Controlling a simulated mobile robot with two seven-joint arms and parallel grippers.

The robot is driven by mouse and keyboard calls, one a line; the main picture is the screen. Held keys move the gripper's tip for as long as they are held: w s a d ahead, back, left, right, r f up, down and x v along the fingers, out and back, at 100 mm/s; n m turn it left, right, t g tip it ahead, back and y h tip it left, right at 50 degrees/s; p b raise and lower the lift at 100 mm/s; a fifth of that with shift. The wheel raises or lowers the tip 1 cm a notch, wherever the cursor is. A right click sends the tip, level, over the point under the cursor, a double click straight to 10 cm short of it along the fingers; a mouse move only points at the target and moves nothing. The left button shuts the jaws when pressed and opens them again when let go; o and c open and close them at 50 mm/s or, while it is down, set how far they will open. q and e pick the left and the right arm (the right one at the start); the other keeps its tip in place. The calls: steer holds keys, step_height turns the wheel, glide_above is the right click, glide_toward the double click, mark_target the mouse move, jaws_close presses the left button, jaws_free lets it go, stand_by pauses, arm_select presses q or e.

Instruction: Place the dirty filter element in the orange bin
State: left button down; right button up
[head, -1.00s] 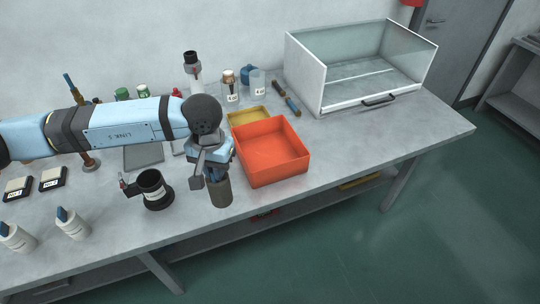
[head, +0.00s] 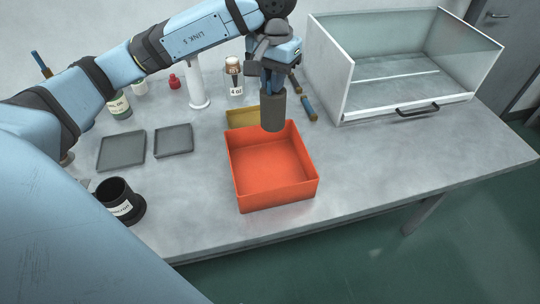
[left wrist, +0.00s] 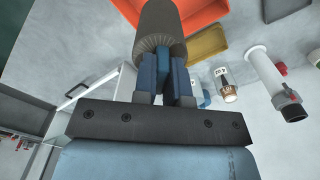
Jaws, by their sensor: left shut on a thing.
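The dirty filter element (head: 273,112) is a dark grey-brown cylinder. My left gripper (head: 271,88) is shut on its upper end and holds it upright, over the back edge of the orange bin as seen in the head view. The orange bin (head: 275,195) is an open, empty square box on the bench. In the left wrist view the filter element (left wrist: 160,30) sits between the blue fingers (left wrist: 163,75), and part of the orange bin (left wrist: 205,12) shows behind it. My right gripper is not in view.
A yellow tray (head: 241,116) lies just behind the bin. A glass-sided enclosure (head: 345,75) stands at right. Grey trays (head: 121,151) and a black cup (head: 122,207) are at left. Bottles and tools stand along the back. The bench right of the bin is clear.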

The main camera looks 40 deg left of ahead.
arm_select(q)
steer(key=shift+s+a, duration=0.2)
steer(key=shift+a, duration=0.15)
steer(key=shift+s+a+f, duration=0.1)
steer(key=shift+s+f, duration=0.05)
steer(key=shift+s, duration=0.1)
step_height(320, 180, down, 19)
steer(key=p, duration=0.1)
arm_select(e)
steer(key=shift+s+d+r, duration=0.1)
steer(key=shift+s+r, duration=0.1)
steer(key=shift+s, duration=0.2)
arm_select(q)
steer(key=shift+w, duration=0.1)
steer(key=c, duration=1.2)
jaws_free()
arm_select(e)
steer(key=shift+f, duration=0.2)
